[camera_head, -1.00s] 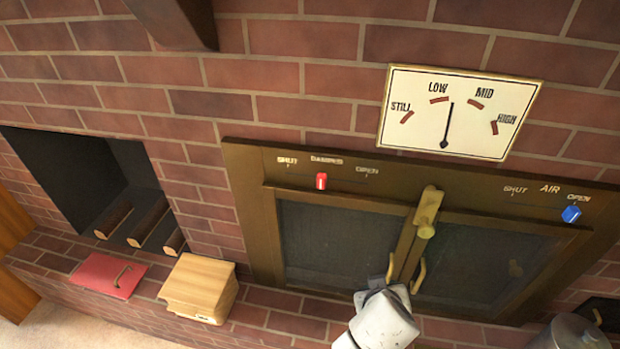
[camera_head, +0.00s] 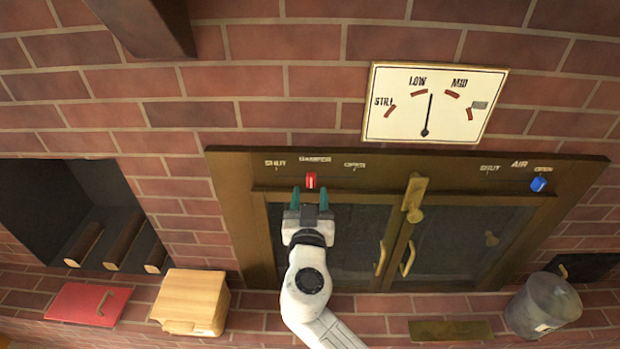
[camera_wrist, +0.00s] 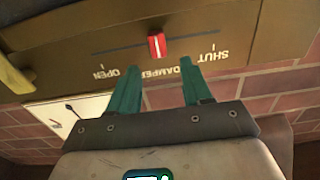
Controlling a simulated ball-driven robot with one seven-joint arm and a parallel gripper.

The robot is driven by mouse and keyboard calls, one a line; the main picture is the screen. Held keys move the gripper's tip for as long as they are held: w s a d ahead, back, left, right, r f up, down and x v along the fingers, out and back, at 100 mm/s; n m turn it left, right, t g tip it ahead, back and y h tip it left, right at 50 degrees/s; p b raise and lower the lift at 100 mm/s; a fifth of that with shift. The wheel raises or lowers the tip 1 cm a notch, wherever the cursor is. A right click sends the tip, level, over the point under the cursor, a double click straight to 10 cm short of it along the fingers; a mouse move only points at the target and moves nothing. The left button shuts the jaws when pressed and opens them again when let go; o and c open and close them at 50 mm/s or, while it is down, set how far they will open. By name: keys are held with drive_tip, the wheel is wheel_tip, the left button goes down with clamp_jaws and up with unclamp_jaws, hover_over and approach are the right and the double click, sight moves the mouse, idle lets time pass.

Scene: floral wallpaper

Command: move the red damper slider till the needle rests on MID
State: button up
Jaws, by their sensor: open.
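The red damper slider (camera_head: 311,180) sits on its track on the brown stove frame, roughly midway between SHUT and OPEN. It also shows in the wrist view (camera_wrist: 157,46), above and between my fingertips. My gripper (camera_head: 310,192) is open, its two green fingers just below the slider in the head view and apart from it. In the wrist view my gripper (camera_wrist: 157,75) shows nothing between the fingers. The gauge (camera_head: 435,104) hangs on the bricks at upper right. Its needle (camera_head: 428,115) points almost straight up, between LOW and MID.
A blue air slider (camera_head: 538,185) sits near OPEN at the frame's right. A brass latch (camera_head: 414,197) stands between the glass doors. A wooden box (camera_head: 190,302), a red book-like thing (camera_head: 87,304) and a bucket (camera_head: 543,305) are on the brick ledge.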

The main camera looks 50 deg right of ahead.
sight(311, 179)
drive_tip(key=shift+p+x, duration=0.45)
drive_tip(key=shift+x, duration=2.1)
drive_tip(key=shift+c, duration=0.4)
clamp_jaws()
